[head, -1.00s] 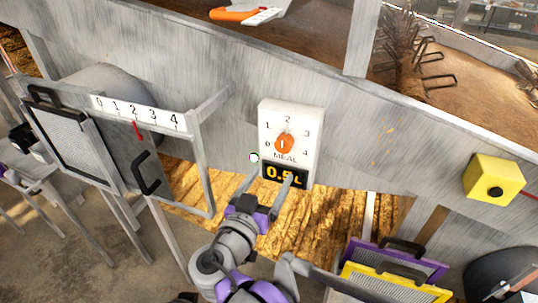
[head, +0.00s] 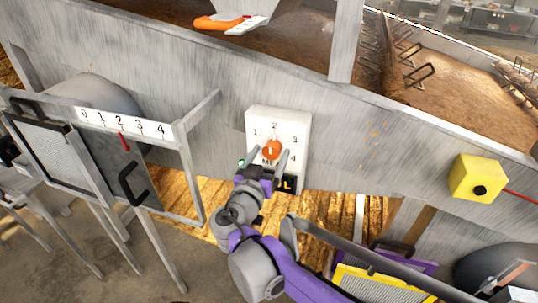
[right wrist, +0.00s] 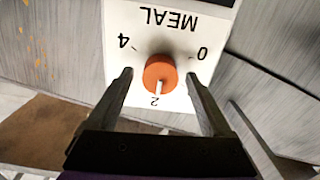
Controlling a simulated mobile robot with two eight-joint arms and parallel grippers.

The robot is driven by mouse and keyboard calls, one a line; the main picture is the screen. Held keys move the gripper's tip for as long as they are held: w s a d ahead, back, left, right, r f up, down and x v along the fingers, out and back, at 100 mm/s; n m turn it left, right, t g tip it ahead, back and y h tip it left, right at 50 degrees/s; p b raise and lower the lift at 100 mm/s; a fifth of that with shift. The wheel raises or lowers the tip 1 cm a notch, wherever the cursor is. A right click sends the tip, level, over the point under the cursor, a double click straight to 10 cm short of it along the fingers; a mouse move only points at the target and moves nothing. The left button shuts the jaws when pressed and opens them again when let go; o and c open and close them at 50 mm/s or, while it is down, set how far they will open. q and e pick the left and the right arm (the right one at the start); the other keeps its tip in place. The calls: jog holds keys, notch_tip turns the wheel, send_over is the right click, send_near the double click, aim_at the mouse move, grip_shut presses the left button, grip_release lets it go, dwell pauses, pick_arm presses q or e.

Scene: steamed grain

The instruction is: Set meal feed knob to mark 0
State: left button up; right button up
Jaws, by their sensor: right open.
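The meal feed knob (head: 271,149) is a round orange dial on a white panel (head: 297,125) fixed to the grey sloping wall. It also shows in the right wrist view (right wrist: 160,72), upside down, with its white pointer towards the 2. My right gripper (head: 268,160) is open, with one finger on each side of the knob. In the right wrist view, gaps show between the knob and both fingers (right wrist: 159,78). The gripper hides most of the display below the knob and part of the panel's lettering. My left gripper is out of view.
A white scale (head: 124,123) with a red pointer and a black-handled gate stands at left. A yellow box (head: 477,178) with a black button is on the wall at right. An orange-handled scoop (head: 222,22) lies above. Purple and yellow framed screens (head: 385,282) stand below right.

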grip_shut()
dwell(0.3)
